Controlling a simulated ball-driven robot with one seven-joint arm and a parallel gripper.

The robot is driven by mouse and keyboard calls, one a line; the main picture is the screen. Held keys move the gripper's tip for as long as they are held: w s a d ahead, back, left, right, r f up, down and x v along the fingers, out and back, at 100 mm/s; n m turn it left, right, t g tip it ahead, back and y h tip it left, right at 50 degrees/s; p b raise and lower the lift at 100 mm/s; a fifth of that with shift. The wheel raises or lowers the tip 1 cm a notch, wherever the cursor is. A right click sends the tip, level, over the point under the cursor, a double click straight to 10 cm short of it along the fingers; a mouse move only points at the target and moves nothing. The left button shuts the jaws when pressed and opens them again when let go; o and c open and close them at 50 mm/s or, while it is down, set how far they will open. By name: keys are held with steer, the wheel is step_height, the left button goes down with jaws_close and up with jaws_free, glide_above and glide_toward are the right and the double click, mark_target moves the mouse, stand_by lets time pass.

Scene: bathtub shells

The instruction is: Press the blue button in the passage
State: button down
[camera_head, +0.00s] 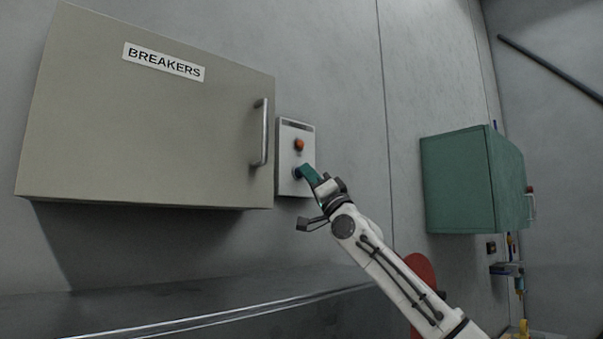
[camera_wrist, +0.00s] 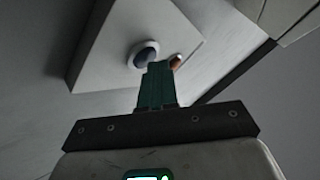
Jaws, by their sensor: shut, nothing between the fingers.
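A pale control box (camera_head: 286,160) is fixed to the wall beside the breaker cabinet. It carries an orange-red button (camera_head: 299,145) above and a blue button (camera_head: 296,172) below. In the wrist view the blue button (camera_wrist: 147,54) is dark blue in a pale ring, and the orange button (camera_wrist: 176,61) is partly hidden behind my fingers. My gripper (camera_head: 303,170) has teal fingers, shut and empty, at the blue button and partly covering it in the head view. In the wrist view my gripper (camera_wrist: 158,68) overlaps the ring's lower edge. I cannot tell whether it touches the button.
A beige cabinet (camera_head: 140,120) labelled BREAKERS, with a metal handle (camera_head: 261,132), is close left of the control box. A dark metal ledge (camera_head: 190,305) runs along the wall below. A green cabinet (camera_head: 457,185) hangs farther right. A red rounded object (camera_head: 422,270) is behind my arm.

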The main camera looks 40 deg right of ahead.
steer(key=shift+a, duration=0.1)
steer(key=shift+s+f+b, duration=0.1)
steer(key=shift+s+b, duration=0.4)
steer(key=shift+s, duration=0.3)
steer(key=shift+s+d, duration=0.15)
steer(key=shift+s, duration=1.1)
steer(key=shift+s+d, duration=0.1)
steer(key=shift+s, duration=1.15)
